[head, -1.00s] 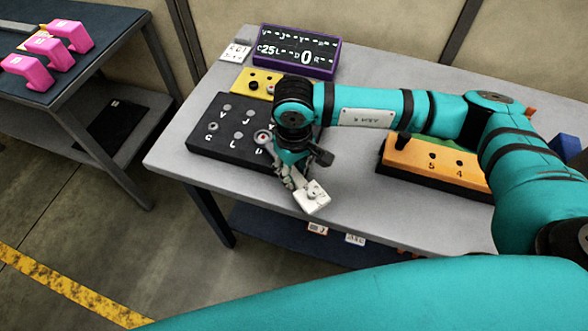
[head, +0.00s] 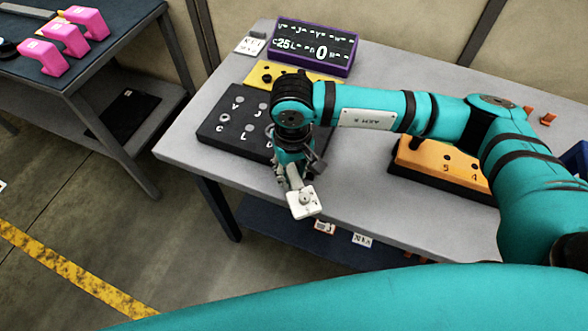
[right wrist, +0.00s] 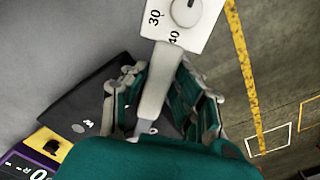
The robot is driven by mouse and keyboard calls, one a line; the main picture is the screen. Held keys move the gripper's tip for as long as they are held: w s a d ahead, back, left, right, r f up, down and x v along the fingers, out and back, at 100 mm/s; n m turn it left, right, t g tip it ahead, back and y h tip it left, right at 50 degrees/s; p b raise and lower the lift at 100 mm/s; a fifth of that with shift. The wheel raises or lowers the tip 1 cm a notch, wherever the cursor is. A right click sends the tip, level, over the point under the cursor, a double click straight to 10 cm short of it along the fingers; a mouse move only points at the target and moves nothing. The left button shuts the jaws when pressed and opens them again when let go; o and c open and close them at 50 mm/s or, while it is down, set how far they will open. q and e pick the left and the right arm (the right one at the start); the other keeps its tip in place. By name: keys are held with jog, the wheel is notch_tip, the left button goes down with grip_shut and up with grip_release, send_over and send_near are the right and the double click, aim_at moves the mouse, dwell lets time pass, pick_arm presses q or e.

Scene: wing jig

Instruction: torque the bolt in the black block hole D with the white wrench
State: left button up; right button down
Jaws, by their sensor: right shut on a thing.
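The white wrench (head: 304,201) is in my right gripper (head: 290,176), near the table's front edge. Its square head with a dial shows numbers 30 and 40 in the right wrist view (right wrist: 188,18); its handle (right wrist: 154,92) runs between the fingers (right wrist: 160,100). The wrench's far end is hidden. Hole D (head: 268,145) is partly covered by my wrist. The block also shows in the right wrist view (right wrist: 62,108). My left gripper is out of view.
A yellow block (head: 262,73) lies behind the black block. An orange block (head: 420,165) with numbered holes lies to the right. Pink brackets (head: 65,38) stand on another table at left.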

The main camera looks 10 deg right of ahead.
jog(key=shift+a+f+m+b, duration=0.15)
jog(key=shift+a+m+b, duration=0.45)
jog(key=shift+a, duration=0.2)
jog(key=shift+a+m, duration=0.5)
jog(key=shift+a, duration=0.1)
jog(key=shift+w+a+m+b, duration=0.15)
jog(key=shift+a+m+b, duration=0.45)
jog(key=shift+a+b, duration=0.15)
jog(key=shift+w+a+m, duration=0.1)
jog(key=shift+a+m, duration=0.5)
